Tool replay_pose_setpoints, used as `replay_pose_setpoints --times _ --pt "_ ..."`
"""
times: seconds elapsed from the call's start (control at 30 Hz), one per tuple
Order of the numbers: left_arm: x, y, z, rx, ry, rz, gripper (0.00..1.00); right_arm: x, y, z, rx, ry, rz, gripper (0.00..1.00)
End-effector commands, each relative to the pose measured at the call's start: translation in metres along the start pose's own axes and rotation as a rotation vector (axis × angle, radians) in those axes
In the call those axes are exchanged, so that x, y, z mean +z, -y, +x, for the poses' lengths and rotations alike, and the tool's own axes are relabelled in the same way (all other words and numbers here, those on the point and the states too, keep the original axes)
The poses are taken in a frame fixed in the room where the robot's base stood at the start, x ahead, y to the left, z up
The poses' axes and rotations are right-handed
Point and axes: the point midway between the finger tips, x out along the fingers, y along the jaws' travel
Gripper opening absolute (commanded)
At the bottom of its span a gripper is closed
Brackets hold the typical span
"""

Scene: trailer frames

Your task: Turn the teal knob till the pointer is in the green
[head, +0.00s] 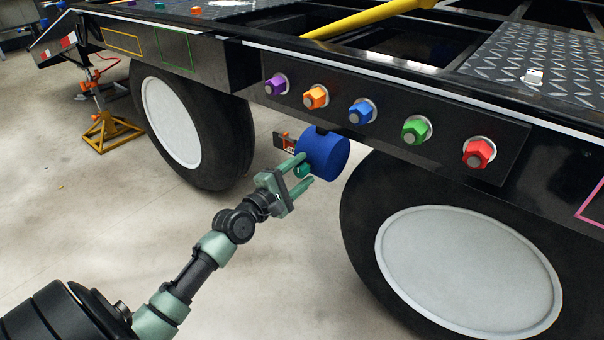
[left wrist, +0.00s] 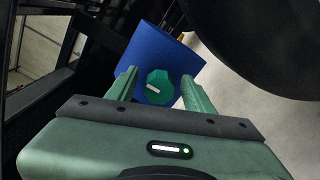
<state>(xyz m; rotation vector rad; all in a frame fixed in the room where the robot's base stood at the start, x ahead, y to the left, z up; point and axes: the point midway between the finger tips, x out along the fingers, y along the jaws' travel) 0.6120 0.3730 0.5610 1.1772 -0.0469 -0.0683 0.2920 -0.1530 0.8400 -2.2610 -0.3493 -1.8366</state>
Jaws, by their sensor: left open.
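The teal knob (left wrist: 160,84) sits on the end of a blue cylinder (head: 328,155) under the trailer frame. In the left wrist view the knob is faceted and has a white pointer mark, pointing left. In the head view the knob (head: 302,169) is small and partly hidden by my fingers. My left gripper (head: 307,168) is open, with one finger on each side of the knob. In the left wrist view the fingers (left wrist: 160,75) reach past the knob's sides; I cannot tell whether they touch it. No green zone can be made out. My right gripper is not in view.
A dark plate with orange-red parts (head: 286,144) is beside the cylinder. Above are coloured hex caps, including a green one (head: 416,130). A rear tyre (head: 190,125) and a nearer tyre (head: 455,260) flank the arm. A yellow jack stand (head: 108,132) stands left. The floor between is clear.

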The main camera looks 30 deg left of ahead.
Motion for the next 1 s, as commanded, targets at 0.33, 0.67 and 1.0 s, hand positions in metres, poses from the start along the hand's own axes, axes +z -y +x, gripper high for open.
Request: replay_pose_setpoints --times 0.33,0.67,1.0 --pt "-0.0001 0.0005 0.0041 -0.002 -0.001 0.0 0.46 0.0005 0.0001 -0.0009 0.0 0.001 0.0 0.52" --pt "-0.0002 0.0005 0.0038 -0.002 -0.001 0.003 0.0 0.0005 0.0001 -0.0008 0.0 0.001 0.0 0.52" --pt "0.0 0.0 0.0036 -0.003 -0.001 0.115 0.0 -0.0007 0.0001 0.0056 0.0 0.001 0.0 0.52"
